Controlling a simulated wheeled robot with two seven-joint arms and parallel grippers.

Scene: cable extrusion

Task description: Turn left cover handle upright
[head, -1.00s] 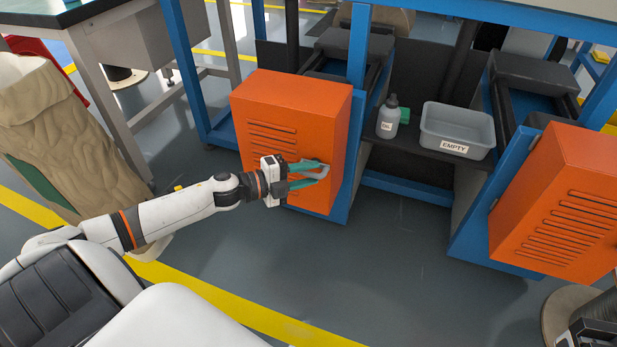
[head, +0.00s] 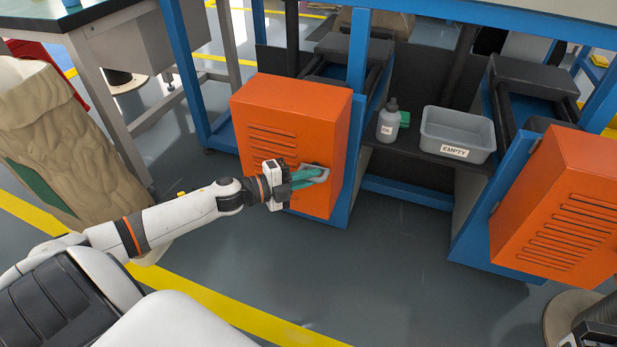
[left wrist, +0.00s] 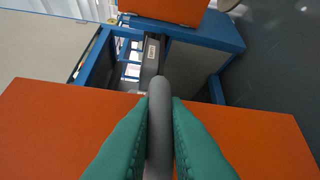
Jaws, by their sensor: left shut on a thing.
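The left cover (head: 290,115) is an orange box with louvre slots on its front, mounted on a blue frame. Its grey handle (head: 316,170) sits low on the right part of the front face. My left gripper (head: 310,174) has green fingers shut on the handle. In the left wrist view the grey handle (left wrist: 159,110) runs between the two green fingers (left wrist: 159,130), with the orange cover (left wrist: 50,130) behind. The handle's exact angle is hard to tell because the fingers hide part of it. My right gripper cannot be made out; only a dark piece shows at the lower right corner.
A second orange cover (head: 560,215) stands at the right. Between them a dark shelf holds a grey bottle (head: 388,122), a green item (head: 405,118) and a grey bin labelled EMPTY (head: 458,132). A wrinkled beige sack (head: 60,120) stands at the left. Grey floor in front is clear.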

